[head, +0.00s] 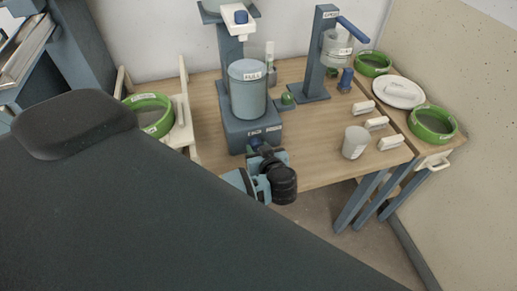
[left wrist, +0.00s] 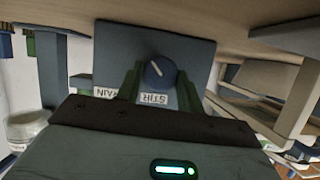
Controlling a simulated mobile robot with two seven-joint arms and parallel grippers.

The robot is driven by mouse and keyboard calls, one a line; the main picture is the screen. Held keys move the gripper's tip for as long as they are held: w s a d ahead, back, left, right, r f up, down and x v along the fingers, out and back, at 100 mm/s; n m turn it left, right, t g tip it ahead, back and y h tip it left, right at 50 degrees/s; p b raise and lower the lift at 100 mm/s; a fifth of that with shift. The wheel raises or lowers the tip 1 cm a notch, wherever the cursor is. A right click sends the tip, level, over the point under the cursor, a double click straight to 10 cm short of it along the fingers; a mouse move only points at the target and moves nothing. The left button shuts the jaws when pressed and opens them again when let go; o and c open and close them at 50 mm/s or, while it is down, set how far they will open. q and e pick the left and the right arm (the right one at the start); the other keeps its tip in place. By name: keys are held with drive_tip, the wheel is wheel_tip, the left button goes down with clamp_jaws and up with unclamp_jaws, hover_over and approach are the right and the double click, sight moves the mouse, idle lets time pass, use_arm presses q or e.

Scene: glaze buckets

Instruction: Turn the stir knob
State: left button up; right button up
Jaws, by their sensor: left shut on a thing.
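The stir knob (left wrist: 160,73) is a round dark blue dial with a white pointer line, on the front of the grey-blue machine base (left wrist: 195,50). In the left wrist view, STIR and DRAIN labels show upside down beside it. My left gripper (left wrist: 158,86) is shut on the knob, with one finger at either side. In the head view, my left gripper (head: 258,152) is at the front of the machine base (head: 234,130), and its fingertips are small and partly hidden. A grey bucket (head: 248,92) marked FULL stands on the base. My right gripper is not in view.
A wooden table (head: 315,165) bears the machine. A white cup (head: 355,142), several white blocks and a lever stand (head: 317,60) are on the right. Green-rimmed bowls (head: 433,124) stand at both sides.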

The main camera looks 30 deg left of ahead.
use_arm(q)
drive_tip(key=shift+s+n+t+h, duration=0.2)
drive_tip(key=shift+n+t+h, duration=0.4)
drive_tip(key=shift+n, duration=0.6)
drive_tip(key=shift+a+f+n+t+h+p, duration=0.15)
drive_tip(key=shift+n+t+h+p, duration=0.2)
drive_tip(key=shift+n+t, duration=0.65)
drive_tip(key=shift+s+f+n+h, duration=0.15)
drive_tip(key=shift+n+h, duration=0.1)
drive_tip(key=shift+n, duration=0.55)
drive_tip(key=n+t+b, duration=0.1)
drive_tip(key=n, duration=0.1)
drive_tip(key=shift+a+f+n+t, duration=0.1)
drive_tip(key=shift+f+n+t, duration=0.05)
drive_tip(key=shift+n+t, duration=0.2)
drive_tip(key=shift+n+t+h+b, duration=0.3)
drive_tip(key=shift+n+t+b, duration=0.4)
drive_tip(key=shift+n, duration=0.55)
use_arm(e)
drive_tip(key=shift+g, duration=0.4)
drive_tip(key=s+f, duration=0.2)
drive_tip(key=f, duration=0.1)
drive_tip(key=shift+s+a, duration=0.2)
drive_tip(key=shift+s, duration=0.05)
use_arm(q)
drive_tip(key=shift+t, duration=0.25)
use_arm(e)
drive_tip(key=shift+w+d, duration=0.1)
use_arm(q)
drive_tip(key=o, duration=1)
